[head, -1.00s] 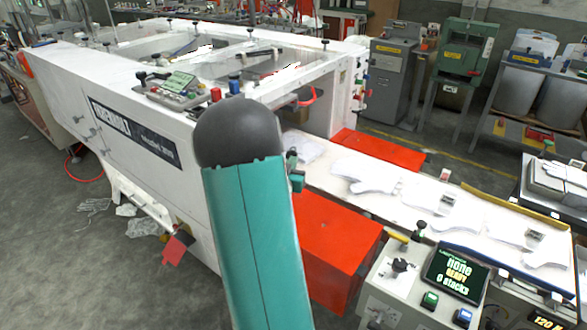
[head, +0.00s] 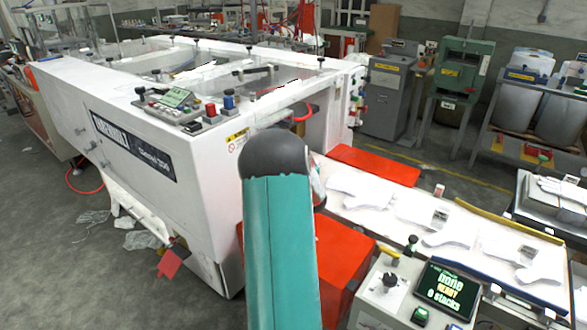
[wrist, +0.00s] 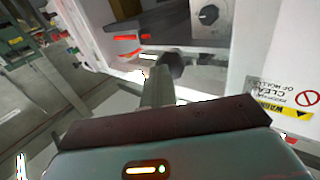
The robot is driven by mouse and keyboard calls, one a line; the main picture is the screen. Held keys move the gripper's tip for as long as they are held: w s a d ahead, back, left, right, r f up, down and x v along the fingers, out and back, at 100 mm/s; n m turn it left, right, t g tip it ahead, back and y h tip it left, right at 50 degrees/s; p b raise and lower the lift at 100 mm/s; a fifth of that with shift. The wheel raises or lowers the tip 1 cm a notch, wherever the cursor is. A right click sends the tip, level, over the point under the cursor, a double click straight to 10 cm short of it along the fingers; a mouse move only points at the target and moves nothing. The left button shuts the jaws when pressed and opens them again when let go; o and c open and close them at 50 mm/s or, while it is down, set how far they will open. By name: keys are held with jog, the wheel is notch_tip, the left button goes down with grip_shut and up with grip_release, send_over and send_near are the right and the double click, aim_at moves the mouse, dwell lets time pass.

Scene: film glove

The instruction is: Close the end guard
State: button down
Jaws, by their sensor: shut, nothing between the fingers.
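The white machine (head: 215,145) stands left of centre in the head view, with an open bay in its right end. Two red-orange panels lie at that end: one behind the white glove belt (head: 375,165) and one in front of it (head: 345,255). I cannot tell which part is the end guard. A curved red handle (head: 304,115) shows in the open bay. My teal arm hides part of this end and my gripper in the head view. In the wrist view my gripper (wrist: 170,66) is shut and empty, pointing towards the white machine's opening.
A control box (head: 400,290) with a lit screen stands at the front right, close to my arm. White glove shapes lie on the belt. Grey and green machines (head: 460,75) stand behind. A yellow warning label (wrist: 272,108) is on the white wall in the wrist view.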

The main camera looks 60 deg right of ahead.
jog(key=shift+w+d+n+t+y, duration=0.8)
jog(key=shift+w+d+y, duration=0.2)
jog(key=shift+d, duration=0.15)
jog(key=shift+w+d+n+t+y, duration=0.8)
jog(key=shift+w+d+y, duration=0.15)
jog(key=shift+d, duration=0.2)
jog(key=shift+w+r, duration=0.15)
jog(key=shift+w, duration=0.05)
jog(key=shift+s+a, duration=0.1)
